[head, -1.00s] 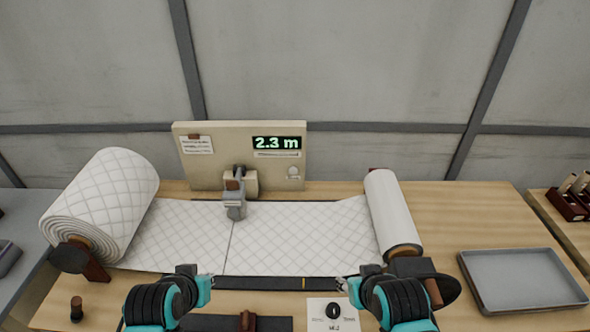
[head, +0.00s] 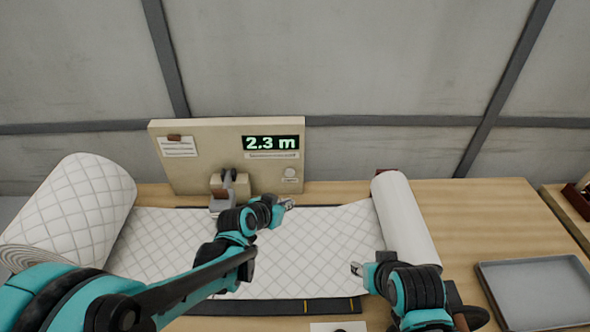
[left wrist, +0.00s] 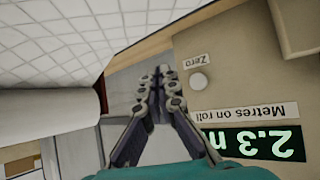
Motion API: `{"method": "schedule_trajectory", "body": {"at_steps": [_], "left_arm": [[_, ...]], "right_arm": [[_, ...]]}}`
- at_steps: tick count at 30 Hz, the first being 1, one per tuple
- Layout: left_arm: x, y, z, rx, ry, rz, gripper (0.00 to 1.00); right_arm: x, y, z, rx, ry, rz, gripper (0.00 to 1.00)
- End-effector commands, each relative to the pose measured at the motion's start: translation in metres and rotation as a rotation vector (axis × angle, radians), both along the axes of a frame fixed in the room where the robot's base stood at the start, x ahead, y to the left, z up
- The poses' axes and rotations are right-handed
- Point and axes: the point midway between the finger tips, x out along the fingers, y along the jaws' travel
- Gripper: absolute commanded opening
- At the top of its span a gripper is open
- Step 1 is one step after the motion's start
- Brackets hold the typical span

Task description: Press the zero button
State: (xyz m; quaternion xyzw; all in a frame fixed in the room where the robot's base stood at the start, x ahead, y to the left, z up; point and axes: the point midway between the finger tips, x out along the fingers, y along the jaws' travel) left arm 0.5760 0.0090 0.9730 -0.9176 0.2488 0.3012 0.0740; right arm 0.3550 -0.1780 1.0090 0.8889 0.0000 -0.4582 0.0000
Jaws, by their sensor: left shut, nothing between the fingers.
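The zero button (head: 290,173) is a small pale round knob low on the right of the beige panel (head: 210,155). In the left wrist view the button (left wrist: 199,82) sits beside a "Zero" label, to the right of my fingertips and apart from them. My left gripper (head: 288,204) is shut and empty, in front of and just below the button in the head view; its fingers (left wrist: 160,75) show in the left wrist view. The display (head: 271,143) reads 2.3 m. My right gripper (head: 356,268) is over the wadding's front right; its finger opening is too small to tell.
White quilted wadding (head: 330,250) spans the bench between a large roll (head: 80,205) on the left and a narrower roll (head: 405,220) on the right. A grey clamp-like device (head: 222,195) stands by the panel. An empty grey tray (head: 535,290) lies at right.

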Motion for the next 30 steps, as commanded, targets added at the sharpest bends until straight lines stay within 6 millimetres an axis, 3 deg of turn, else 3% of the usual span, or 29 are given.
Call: {"method": "schedule_trajectory", "body": {"at_steps": [17, 30], "left_arm": [[0.009, -0.003, -0.003, -0.003, -0.006, -0.006, 0.00], [0.067, -0.003, -0.003, -0.003, -0.007, -0.005, 0.00]], "right_arm": [[0.000, 0.000, -0.001, 0.000, 0.000, 0.000, 0.40], [0.000, 0.000, -0.003, 0.000, 0.000, 0.000, 0.40]]}}
